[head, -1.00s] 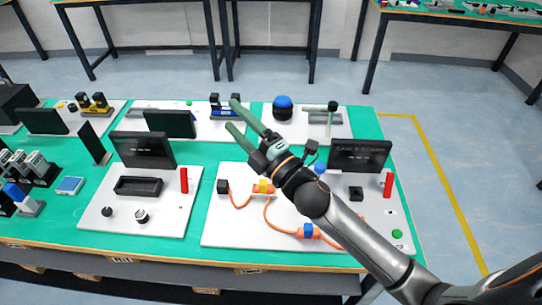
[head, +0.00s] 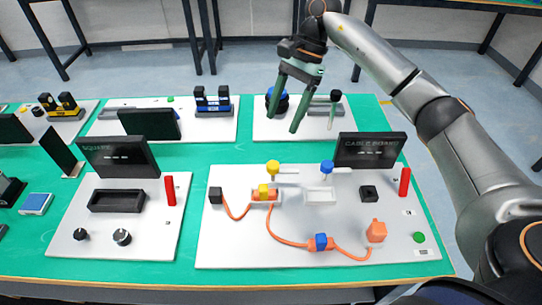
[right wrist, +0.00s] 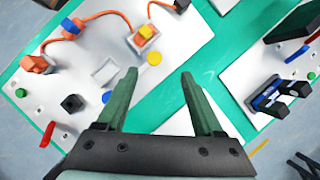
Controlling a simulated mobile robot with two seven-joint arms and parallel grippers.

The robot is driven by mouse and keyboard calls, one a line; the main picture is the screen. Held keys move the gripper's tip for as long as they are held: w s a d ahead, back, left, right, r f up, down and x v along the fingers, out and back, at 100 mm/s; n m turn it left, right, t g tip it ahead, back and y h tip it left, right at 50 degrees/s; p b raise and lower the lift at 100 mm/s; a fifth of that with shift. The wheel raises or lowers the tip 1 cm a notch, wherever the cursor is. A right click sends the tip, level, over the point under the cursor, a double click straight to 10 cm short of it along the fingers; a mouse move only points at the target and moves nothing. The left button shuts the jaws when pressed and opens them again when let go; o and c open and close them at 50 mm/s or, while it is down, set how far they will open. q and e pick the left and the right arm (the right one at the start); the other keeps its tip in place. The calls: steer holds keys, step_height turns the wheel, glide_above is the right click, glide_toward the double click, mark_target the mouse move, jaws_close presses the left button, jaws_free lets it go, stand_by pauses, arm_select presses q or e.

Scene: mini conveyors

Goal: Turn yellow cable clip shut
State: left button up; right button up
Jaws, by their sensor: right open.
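The yellow cable clip shows as a round yellow knob (head: 273,166) with a short white bar pointing right, at the back of the white cable board (head: 222,252). The knob also shows in the right wrist view (right wrist: 154,58). Just in front of it, an orange connector with a yellow block (head: 263,189) sits in a white holder; the block is also in the wrist view (right wrist: 146,31). My right gripper (head: 284,122) is open and empty, pointing down above and behind the knob, apart from it. In the wrist view the knob lies ahead of the open fingers (right wrist: 159,75). My left gripper is not in view.
A blue clip knob (head: 327,166) stands right of the yellow one, behind an empty white holder (head: 320,196). A blue-block connector (head: 320,242) lies on the orange cable. A dark screen (head: 369,150) and a red post (head: 405,182) stand at the board's right.

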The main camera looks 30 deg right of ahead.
mark_target(273, 164)
steer(key=shift+h, duration=0.3)
steer(key=x, duration=0.7)
steer(key=d+x, duration=0.1)
steer(key=x, duration=0.3)
steer(key=shift+s+a+f+p, duration=0.15)
steer(key=shift+s+f+p, duration=0.25)
steer(key=shift+f, duration=0.1)
steer(key=shift+c, duration=0.3)
jaws_close()
